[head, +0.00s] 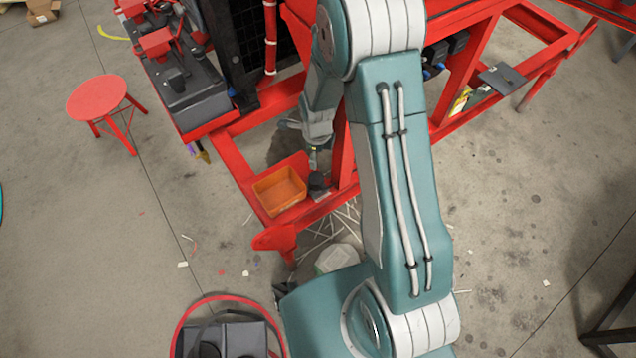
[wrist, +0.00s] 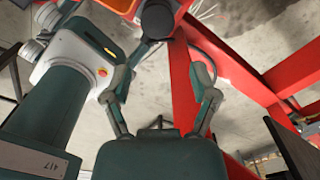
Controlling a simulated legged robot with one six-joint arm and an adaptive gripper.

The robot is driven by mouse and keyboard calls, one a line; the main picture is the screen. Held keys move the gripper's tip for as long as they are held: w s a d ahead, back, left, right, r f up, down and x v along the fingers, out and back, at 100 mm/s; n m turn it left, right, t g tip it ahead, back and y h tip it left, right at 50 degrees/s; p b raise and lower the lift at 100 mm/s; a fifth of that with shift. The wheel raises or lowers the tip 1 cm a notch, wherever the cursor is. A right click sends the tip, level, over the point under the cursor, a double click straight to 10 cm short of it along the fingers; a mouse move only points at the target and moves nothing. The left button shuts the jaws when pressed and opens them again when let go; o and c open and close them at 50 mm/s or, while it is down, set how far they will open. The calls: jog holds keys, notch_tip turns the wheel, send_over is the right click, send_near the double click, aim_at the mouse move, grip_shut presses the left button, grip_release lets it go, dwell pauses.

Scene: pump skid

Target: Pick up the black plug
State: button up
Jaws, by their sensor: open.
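The black plug (head: 318,183) sits on the red frame's corner, just right of the orange bin. In the wrist view, the plug (wrist: 157,17) shows as a dark round shape at the top, beyond my fingers. My gripper (wrist: 163,68) is open, with its two fingers spread and nothing between them. In the head view, my gripper (head: 317,158) is small and partly hidden, just above the plug. I cannot tell whether the fingertips touch it.
The orange bin (head: 279,190) stands close to the plug's left. Red skid beams surround the spot; one beam (wrist: 183,95) runs near my right finger. A red stool (head: 97,97) stands to the left. The concrete floor is mostly open at left.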

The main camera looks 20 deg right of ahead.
aim_at(316, 177)
jog(key=shift+m, duration=0.3)
jog(key=f, duration=0.6)
jog(key=shift+a+f, duration=0.25)
jog(key=shift+a, duration=0.1)
jog(key=shift+d+f, duration=0.2)
jog(key=shift+f, duration=0.4)
notch_tip(316, 177, down, 4)
jog(key=shift+a+f, duration=0.15)
jog(key=c, duration=0.9)
